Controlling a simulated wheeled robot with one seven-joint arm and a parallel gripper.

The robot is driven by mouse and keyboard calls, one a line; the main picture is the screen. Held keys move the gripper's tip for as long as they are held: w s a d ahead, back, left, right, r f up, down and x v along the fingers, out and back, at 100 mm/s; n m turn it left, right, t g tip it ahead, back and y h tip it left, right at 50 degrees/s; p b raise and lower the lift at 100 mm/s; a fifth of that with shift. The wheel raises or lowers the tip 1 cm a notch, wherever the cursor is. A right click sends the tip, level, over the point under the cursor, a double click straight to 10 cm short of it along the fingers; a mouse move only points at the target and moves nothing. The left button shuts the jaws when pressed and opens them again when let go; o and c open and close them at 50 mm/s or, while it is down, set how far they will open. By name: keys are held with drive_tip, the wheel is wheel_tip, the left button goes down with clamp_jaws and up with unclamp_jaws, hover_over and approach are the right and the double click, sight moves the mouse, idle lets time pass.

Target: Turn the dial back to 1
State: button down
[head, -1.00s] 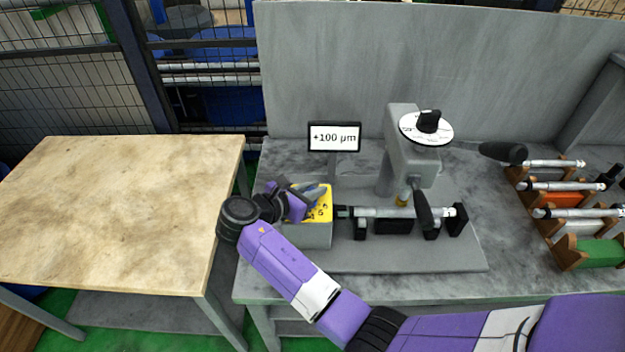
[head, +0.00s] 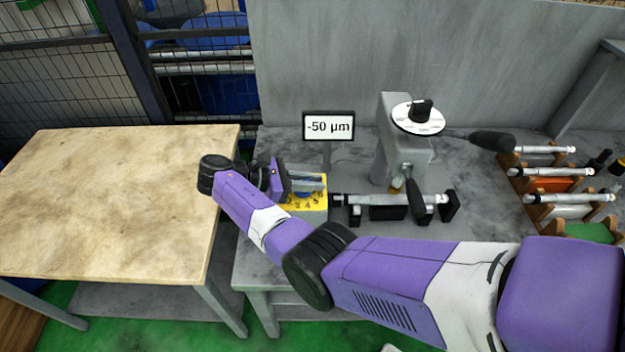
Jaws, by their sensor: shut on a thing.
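The dial is a blue knob (head: 303,194) on a yellow numbered plate (head: 318,205), on top of a grey box at the left of the grinder. Numbers such as 3, 4 and 6 show on the plate; the 1 is hidden. My gripper (head: 305,185) comes from the left over the plate and is shut on the knob, its fingers hiding most of it. Where the knob points cannot be told. The display (head: 328,127) behind it reads -50 µm.
The grinder (head: 402,150) with a white disc (head: 418,118) and a horizontal shaft (head: 400,200) stands right of the dial. Several shafts lie in a wooden rack (head: 512,184) at the far right. A wooden table (head: 110,205) at the left is bare.

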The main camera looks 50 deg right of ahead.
drive_tip(key=shift+s+f, duration=0.1)
drive_tip(key=shift+f, duration=0.05)
drive_tip(key=c, duration=1.4)
unclamp_jaws()
drive_tip(key=shift+w+a+r, duration=0.3)
drive_tip(key=shift+w+a, duration=0.05)
drive_tip(key=shift+w, duration=0.05)
drive_tip(key=v, duration=0.6)
drive_tip(key=shift+w+a+r, duration=0.1)
drive_tip(key=shift+w+a, duration=0.1)
drive_tip(key=shift+a, duration=0.1)
drive_tip(key=shift+a, duration=0.1)
